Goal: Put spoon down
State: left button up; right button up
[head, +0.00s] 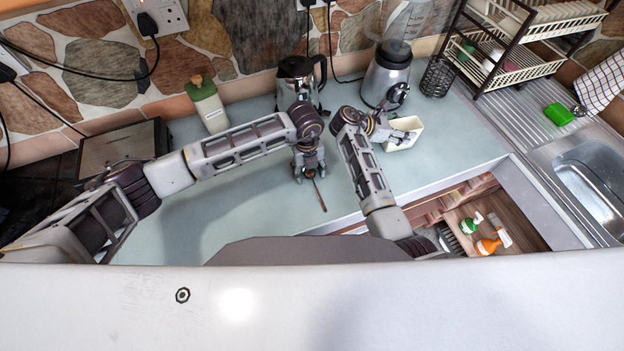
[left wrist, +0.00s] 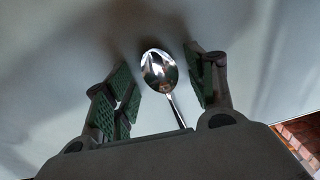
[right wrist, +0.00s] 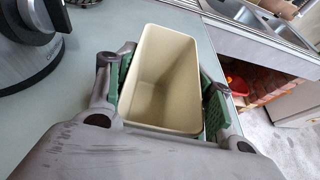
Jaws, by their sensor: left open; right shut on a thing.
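A metal spoon (left wrist: 160,75) lies on the pale blue-green counter between the two open fingers of my left gripper (left wrist: 160,90), apart from both pads. Its shiny bowl faces the wrist camera and its handle runs down under the gripper body. In the head view, the spoon's thin handle (head: 320,196) shows just below my left gripper (head: 310,172). My right gripper (head: 392,134) is shut on a cream rectangular container (right wrist: 165,80), with a finger on each side. The container looks empty inside and also shows in the head view (head: 407,132).
Behind the grippers stand a kettle (head: 296,82), a blender (head: 388,75) and a green-capped bottle (head: 208,104). A dish rack (head: 510,65) and sink (head: 600,180) are to the right. An open space below the counter (head: 230,190) edge holds spray bottles (head: 488,245). The counter's left-middle is clear.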

dwell(0.4)
pick_arm(q)
jog(key=c, duration=1.1)
jog(key=shift+r, duration=0.1)
jog(key=shift+r, duration=4.9)
